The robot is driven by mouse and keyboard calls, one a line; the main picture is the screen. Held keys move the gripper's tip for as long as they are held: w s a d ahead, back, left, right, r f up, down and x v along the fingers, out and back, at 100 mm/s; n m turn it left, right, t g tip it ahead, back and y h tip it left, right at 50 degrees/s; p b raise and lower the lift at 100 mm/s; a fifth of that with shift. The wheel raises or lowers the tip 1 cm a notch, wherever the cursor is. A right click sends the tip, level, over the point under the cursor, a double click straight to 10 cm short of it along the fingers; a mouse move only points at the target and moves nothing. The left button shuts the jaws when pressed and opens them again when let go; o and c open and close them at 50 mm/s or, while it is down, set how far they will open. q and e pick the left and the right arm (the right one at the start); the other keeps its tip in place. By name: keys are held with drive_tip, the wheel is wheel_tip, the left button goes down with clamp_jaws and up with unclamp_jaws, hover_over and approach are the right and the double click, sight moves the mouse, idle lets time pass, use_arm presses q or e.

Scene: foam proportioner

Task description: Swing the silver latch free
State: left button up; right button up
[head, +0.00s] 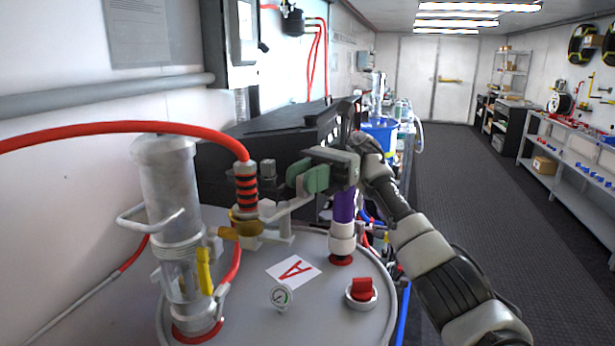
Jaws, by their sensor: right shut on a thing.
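The silver latch (289,209) is a pale metal lever beside the brass fitting (246,224) on top of the grey round tank (240,322). It slants up to the right toward my right gripper. My right gripper (307,178), with green finger pads, comes in from the right above the tank and is shut on the latch's upper end. The pads hide the exact grip. A black-and-red ribbed hose end (246,186) stands upright on the brass fitting, just left of the gripper. My left gripper is out of view.
A clear-and-silver cylinder (172,190) with a loop handle stands left on the tank. A purple-and-white post (343,222) stands right below the gripper. A red knob (361,290) and a gauge (281,296) sit in front. A black case (225,165) is behind.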

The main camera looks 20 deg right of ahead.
idle(0.3)
drive_tip(key=o, duration=0.9)
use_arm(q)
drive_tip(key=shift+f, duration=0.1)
